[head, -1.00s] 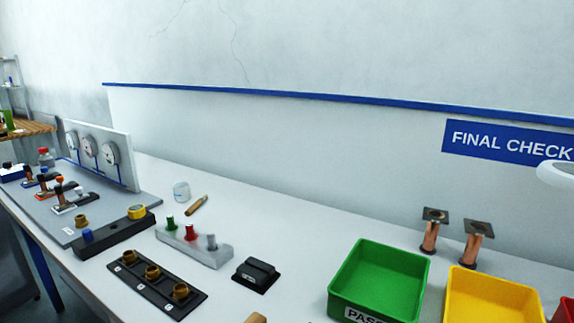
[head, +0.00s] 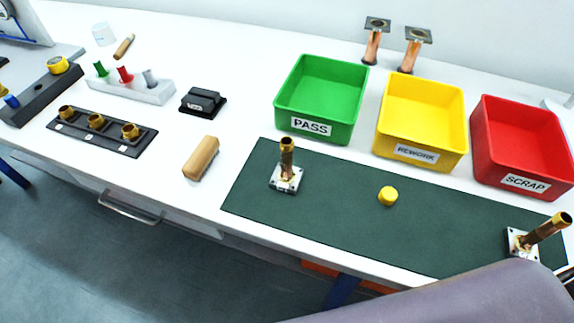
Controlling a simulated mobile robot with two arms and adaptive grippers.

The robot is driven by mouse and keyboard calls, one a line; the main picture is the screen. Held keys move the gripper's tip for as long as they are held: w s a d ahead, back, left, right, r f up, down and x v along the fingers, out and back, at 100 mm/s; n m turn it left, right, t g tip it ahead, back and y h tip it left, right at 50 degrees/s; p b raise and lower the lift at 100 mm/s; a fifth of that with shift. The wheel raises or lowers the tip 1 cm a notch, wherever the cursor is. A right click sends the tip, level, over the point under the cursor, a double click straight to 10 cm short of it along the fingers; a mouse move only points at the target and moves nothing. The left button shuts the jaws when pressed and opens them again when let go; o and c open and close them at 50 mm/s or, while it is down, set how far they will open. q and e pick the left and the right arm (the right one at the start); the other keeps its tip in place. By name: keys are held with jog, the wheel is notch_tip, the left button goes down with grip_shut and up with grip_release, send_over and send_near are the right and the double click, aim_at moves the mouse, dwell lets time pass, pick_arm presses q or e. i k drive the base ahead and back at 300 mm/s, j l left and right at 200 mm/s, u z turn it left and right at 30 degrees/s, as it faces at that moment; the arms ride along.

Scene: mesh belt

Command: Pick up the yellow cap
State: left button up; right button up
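A small yellow cap (head: 388,196) lies on the dark green mat (head: 335,205), right of the middle of the head view. Nothing touches it. Another yellow round piece (head: 58,65) sits on a dark block at the far left; I cannot tell whether it is the same kind of cap. Neither of my grippers is in view.
Two copper tubes on square plates stand on the mat, one upright (head: 286,165) and one tilted (head: 540,236). Green (head: 316,130), yellow (head: 425,165) and red (head: 520,195) bins stand behind it.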

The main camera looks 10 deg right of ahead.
aim_at(389, 196)
jog(key=l+z, duration=0.1)
jog(key=z, duration=0.6)
jog(key=i+l+z, duration=0.1)
jog(key=z, duration=0.25)
